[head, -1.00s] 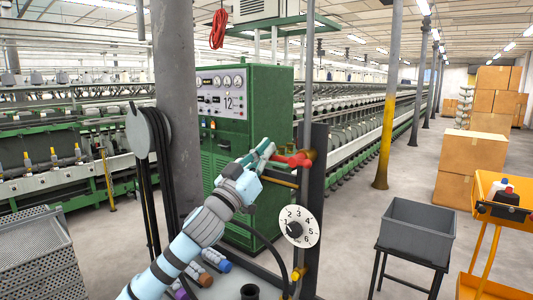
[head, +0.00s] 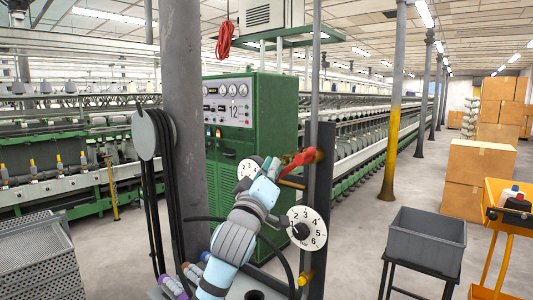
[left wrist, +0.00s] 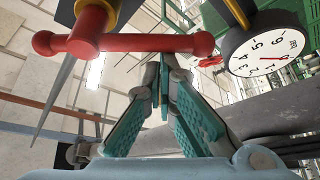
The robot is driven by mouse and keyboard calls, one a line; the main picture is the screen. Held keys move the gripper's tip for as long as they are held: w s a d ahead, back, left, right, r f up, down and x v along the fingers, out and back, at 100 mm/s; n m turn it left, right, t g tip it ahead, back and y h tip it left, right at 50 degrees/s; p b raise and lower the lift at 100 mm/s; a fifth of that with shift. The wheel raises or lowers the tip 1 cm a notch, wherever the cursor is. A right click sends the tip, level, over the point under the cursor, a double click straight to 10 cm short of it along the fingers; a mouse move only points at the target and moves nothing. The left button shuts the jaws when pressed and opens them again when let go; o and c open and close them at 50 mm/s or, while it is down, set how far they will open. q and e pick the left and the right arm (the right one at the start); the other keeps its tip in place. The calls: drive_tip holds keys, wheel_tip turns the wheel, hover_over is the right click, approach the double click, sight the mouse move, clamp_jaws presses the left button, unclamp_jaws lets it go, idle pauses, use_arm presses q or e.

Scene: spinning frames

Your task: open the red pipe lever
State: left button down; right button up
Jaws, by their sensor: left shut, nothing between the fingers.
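The red pipe lever (head: 298,160) sits on the dark upright post at the middle of the head view and slants down to the left. In the left wrist view the red lever (left wrist: 135,43) is a bar with rounded ends, crossing the upper left, on a yellow fitting. My left gripper (head: 272,166) is just left of the lever in the head view. In the left wrist view the left gripper's fingertips (left wrist: 163,62) are together and empty, right at the bar's lower edge. I cannot tell whether they touch it. My right gripper is not in view.
A white numbered dial (head: 306,230) is below the lever, and another dial (head: 248,168) is partly behind my gripper. A grey column (head: 182,100) and a green cabinet (head: 270,110) stand behind.

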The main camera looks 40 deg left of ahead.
use_arm(q)
drive_tip(key=d+f+n+g, duration=0.1)
drive_tip(key=n, duration=0.2)
drive_tip(key=d+f+n+g+y+p, duration=0.1)
drive_tip(key=n+g, duration=0.1)
drive_tip(key=n, duration=0.1)
drive_tip(key=d+f+n+g, duration=0.1)
drive_tip(key=n, duration=0.2)
drive_tip(key=shift+s+d+f+n+p, duration=0.1)
drive_tip(key=shift+d+f+n+p, duration=0.2)
drive_tip(key=shift+d+p, duration=0.05)
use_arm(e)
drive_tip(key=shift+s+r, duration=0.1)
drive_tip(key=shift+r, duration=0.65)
use_arm(q)
drive_tip(key=shift+d, duration=0.1)
